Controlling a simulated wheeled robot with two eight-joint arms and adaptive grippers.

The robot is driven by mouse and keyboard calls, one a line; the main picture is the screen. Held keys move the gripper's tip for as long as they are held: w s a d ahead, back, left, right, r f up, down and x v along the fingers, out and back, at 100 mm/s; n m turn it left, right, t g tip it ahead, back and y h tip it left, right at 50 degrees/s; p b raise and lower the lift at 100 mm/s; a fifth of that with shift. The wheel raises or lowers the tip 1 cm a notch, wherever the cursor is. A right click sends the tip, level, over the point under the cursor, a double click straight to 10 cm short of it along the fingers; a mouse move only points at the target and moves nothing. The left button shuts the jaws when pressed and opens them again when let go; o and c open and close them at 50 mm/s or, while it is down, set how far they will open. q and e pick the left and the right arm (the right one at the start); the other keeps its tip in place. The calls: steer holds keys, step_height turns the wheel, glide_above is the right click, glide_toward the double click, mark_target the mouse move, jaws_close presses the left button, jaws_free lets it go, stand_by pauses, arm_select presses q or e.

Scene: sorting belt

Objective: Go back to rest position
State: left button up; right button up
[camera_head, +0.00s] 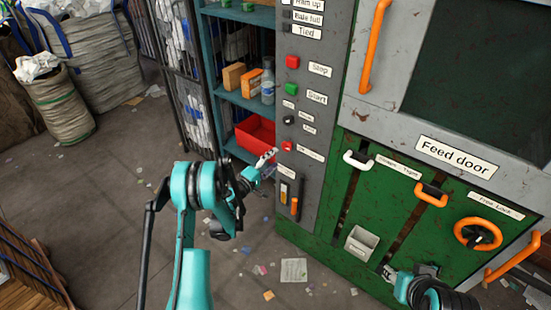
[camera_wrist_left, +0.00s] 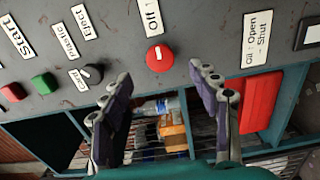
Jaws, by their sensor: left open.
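My left gripper (camera_head: 266,158) reaches in front of the grey control panel (camera_head: 318,100), just below and left of a red knob (camera_head: 287,146). In the left wrist view my left gripper (camera_wrist_left: 160,74) has its two fingers spread wide with nothing between them. The red knob (camera_wrist_left: 159,55) shows beyond the fingertips, and a gap to it seems to remain, though its size is hard to judge. My right gripper (camera_head: 388,272) is low at the right, in front of the green machine; its fingers are too small to tell open from shut.
The green feed door (camera_head: 450,190) carries a white handle (camera_head: 357,160), orange handles and an orange wheel (camera_head: 478,234). A teal shelf (camera_head: 240,98) holds a red bin (camera_head: 256,132), boxes and a bottle. Stuffed sacks (camera_head: 60,105) stand far left. Litter dots the floor.

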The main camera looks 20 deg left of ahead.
stand_by(0.3)
arm_select(q)
steer(key=s+d+r+m+g, duration=0.6)
steer(key=s+d+r+m, duration=0.2)
steer(key=s+d+r, duration=0.5)
steer(key=s+a+m+g+y, duration=0.2)
steer(key=s+m+y, duration=0.1)
steer(key=s, duration=1)
steer(key=s+a+m+g+y, duration=0.2)
steer(key=s+y, duration=0.1)
steer(key=s, duration=1)
steer(key=shift+s+m, duration=0.2)
steer(key=shift+m, duration=0.2)
